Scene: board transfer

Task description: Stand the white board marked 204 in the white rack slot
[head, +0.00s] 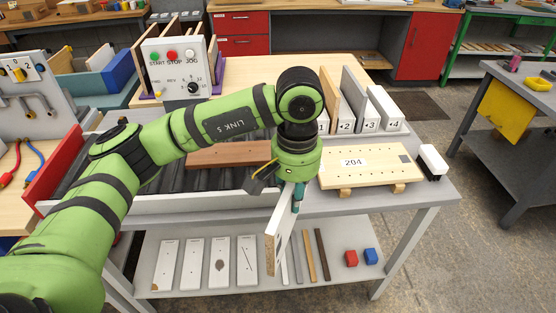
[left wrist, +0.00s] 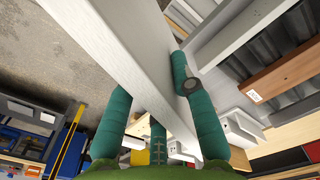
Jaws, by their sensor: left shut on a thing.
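My left gripper (head: 299,196) is shut on a white board (head: 281,230), which hangs steeply tilted below it, past the table's front edge. In the left wrist view the teal fingers (left wrist: 150,112) close on both sides of the white board (left wrist: 125,60). I cannot read a number on it. A 204 label (head: 353,162) shows on a pale plate with small holes (head: 390,175), resting on wooden feet. The rack (head: 391,135), with numbered panels standing in it, is behind that plate. My arm hides its left end. My right gripper is not in view.
A dark roller bed (head: 120,178) with a brown board (head: 230,154) lies to the left. A black and white block (head: 432,162) sits right of the plate. The lower shelf (head: 325,285) holds white boards, strips and red and blue cubes. A control box (head: 178,68) stands behind.

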